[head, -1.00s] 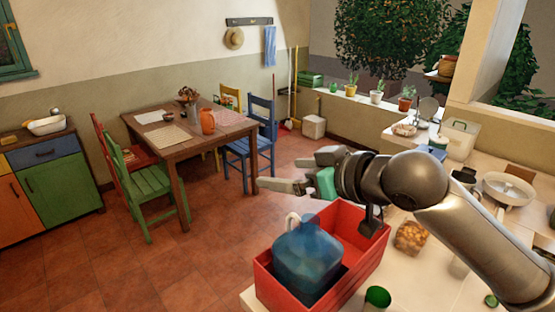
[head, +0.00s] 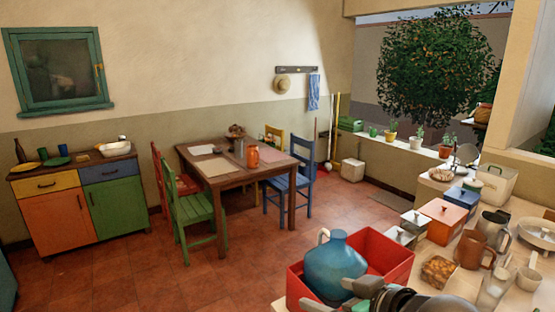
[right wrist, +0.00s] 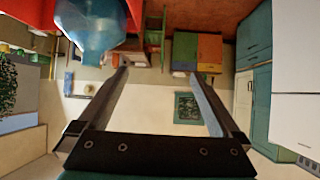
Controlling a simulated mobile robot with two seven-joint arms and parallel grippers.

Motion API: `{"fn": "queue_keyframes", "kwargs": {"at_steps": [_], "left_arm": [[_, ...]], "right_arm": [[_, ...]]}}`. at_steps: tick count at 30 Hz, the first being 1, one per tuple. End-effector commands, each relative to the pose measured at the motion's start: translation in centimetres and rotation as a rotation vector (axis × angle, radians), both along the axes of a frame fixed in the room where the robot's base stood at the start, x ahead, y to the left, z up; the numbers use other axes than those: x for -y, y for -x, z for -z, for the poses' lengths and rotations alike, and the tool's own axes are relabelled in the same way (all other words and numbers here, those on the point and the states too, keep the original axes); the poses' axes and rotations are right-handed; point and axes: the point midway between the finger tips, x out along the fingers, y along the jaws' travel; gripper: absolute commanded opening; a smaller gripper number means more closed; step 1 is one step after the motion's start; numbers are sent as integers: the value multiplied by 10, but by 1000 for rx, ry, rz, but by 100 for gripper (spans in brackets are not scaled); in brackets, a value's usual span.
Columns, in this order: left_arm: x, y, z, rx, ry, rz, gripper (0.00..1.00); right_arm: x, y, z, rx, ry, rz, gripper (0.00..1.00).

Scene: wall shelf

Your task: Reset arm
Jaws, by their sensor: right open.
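My right gripper (head: 352,294) is at the bottom edge of the head view, in front of the red crate and low beside the blue jug. In the right wrist view its two fingers (right wrist: 155,76) are spread wide with nothing between them. The right wrist view also shows the jug (right wrist: 90,25) beyond the fingers at the upper left. My left gripper is not in view.
A wooden table (head: 232,178) with chairs stands farther off. The floor left of the crate is clear.

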Motion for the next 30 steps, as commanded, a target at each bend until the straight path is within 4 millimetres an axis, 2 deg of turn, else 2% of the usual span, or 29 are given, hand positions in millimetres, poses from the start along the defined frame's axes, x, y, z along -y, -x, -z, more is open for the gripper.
{"fn": "queue_keyframes", "kwargs": {"at_steps": [1, 3, 8, 12, 18, 23, 24, 30], "left_arm": [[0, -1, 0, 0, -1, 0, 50], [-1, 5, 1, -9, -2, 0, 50], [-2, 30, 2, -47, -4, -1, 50], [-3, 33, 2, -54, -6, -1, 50], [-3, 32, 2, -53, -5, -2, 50], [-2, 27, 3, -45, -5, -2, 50], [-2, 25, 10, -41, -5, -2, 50], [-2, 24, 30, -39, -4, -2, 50]], "right_arm": [[0, 13, 20, -44, 6, 18, 100], [4, 29, 43, -95, 29, 49, 100], [19, 74, 94, -232, 88, 132, 100], [34, 118, 130, -361, 143, 204, 100], [54, 178, 164, -527, 216, 285, 100], [69, 225, 183, -652, 271, 340, 100], [68, 216, 201, -645, 273, 334, 100], [66, 209, 270, -664, 278, 326, 100]]}}
